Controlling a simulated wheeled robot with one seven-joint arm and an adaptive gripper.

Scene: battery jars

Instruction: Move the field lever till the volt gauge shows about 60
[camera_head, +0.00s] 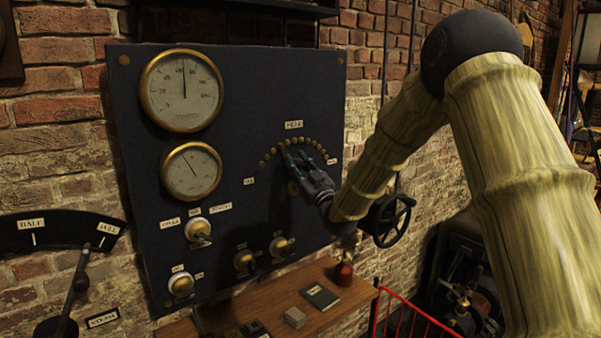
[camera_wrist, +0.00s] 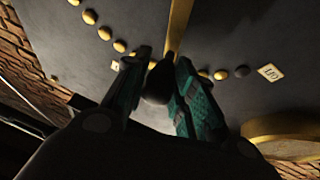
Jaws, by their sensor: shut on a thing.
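The field lever (camera_wrist: 178,28) shows in the wrist view as a brass bar with a dark knob (camera_wrist: 158,82). My gripper (camera_wrist: 160,75) is shut on this knob, one finger on each side. In the head view my gripper (camera_head: 289,152) is at the arc of brass studs (camera_head: 272,151) under a small label, left of the arc's middle; it hides most of the lever. The large upper gauge (camera_head: 182,90) has its needle almost straight up. The smaller lower gauge (camera_head: 191,171) has its needle up and left. Their lettering is too small to tell which shows volts.
The dark panel (camera_head: 235,90) carries several knobs (camera_head: 198,230) low down. A black handwheel (camera_head: 388,219) is right of my wrist. A wooden shelf (camera_head: 262,312) below holds small items. A red rail (camera_head: 415,315) stands at lower right. A big lever (camera_head: 75,285) is at far left.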

